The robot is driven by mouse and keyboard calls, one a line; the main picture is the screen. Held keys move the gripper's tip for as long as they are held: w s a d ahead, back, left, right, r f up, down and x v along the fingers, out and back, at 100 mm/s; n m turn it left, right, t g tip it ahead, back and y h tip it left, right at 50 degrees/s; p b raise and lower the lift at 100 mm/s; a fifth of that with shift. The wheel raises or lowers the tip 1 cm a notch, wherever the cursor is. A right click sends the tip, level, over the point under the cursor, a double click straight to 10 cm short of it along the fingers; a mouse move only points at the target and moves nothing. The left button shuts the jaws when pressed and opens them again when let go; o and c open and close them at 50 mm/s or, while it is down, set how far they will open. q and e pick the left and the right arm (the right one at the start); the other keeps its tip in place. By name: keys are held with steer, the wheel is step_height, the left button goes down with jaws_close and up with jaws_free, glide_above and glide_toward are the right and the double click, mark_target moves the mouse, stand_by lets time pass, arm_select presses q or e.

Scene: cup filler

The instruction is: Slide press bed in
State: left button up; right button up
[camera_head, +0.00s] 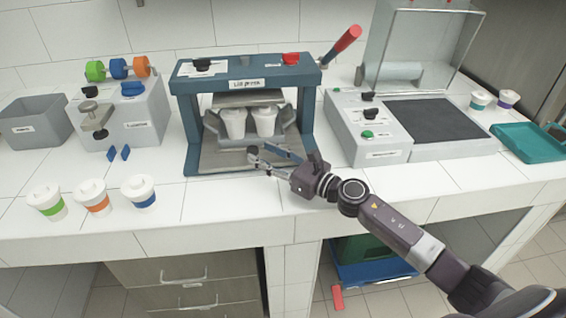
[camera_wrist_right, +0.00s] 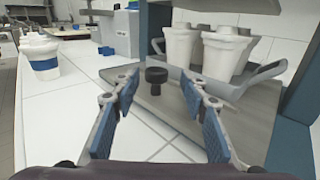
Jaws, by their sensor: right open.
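The blue lid press (camera_head: 248,83) stands at the back middle of the counter, with a red-handled lever at its upper right. Its grey press bed (camera_head: 222,160) extends at the front; how far it is out I cannot tell. A grey cup holder (camera_head: 289,128) with two white lidded cups (camera_head: 234,123) is inside the frame, above the bed. A black knob (camera_wrist_right: 156,77) on the bed's front part shows in the right wrist view. My right gripper (camera_head: 268,152) is open in front of the press, its fingers (camera_wrist_right: 160,105) on either side of the knob, apart from it. My left gripper is not in view.
Three lidded cups with green, orange and blue bands (camera_head: 94,197) stand at the front left. A labelled machine (camera_head: 138,118) and grey bin (camera_head: 33,124) are at the left. A sealing machine (camera_head: 372,137) and teal tray (camera_head: 532,146) are at the right.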

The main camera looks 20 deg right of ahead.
steer(key=v, duration=0.7)
steer(key=shift+s+d+r, duration=0.1)
steer(key=shift+s, duration=0.1)
